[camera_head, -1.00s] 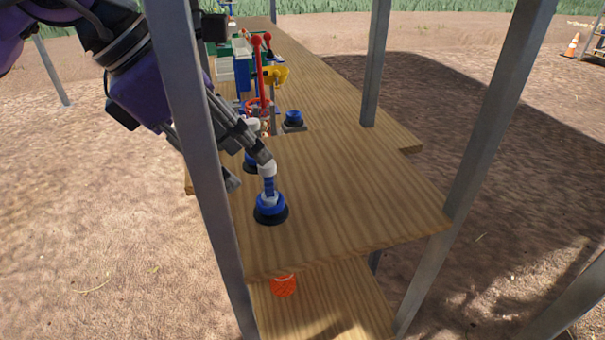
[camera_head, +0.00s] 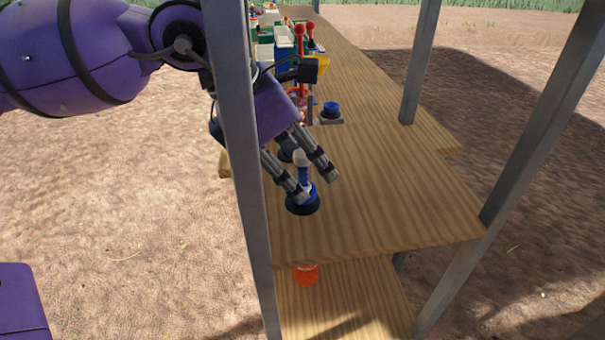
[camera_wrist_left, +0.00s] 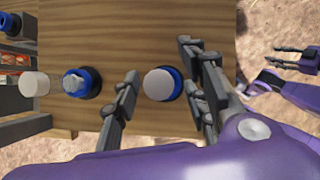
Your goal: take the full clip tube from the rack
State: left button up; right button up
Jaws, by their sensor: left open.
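A blue tube with a white top (camera_head: 303,160) stands upright on a round blue-and-black base (camera_head: 303,204) near the front of the wooden table. From above, its white round top (camera_wrist_left: 160,84) shows in the left wrist view. My left gripper (camera_head: 317,188) is open, with one finger on each side of this tube and a visible gap. A second blue-and-black base (camera_wrist_left: 78,82) with a pale translucent tube (camera_wrist_left: 35,85) stands behind it, partly hidden by my gripper in the head view. Whether either tube is full I cannot tell. My right gripper (camera_wrist_left: 275,56) is open and empty.
Grey metal posts (camera_head: 234,150) rise at the table's (camera_head: 400,200) edges, one just in front of my left arm. A blue button (camera_head: 331,108) and red levers (camera_head: 300,35) stand farther back. An orange object (camera_head: 306,275) lies on the lower shelf. The table's right part is clear.

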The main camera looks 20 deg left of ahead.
pick_arm(q)
jog(key=shift+c, duration=0.5)
grip_shut()
jog(key=shift+r, duration=0.1)
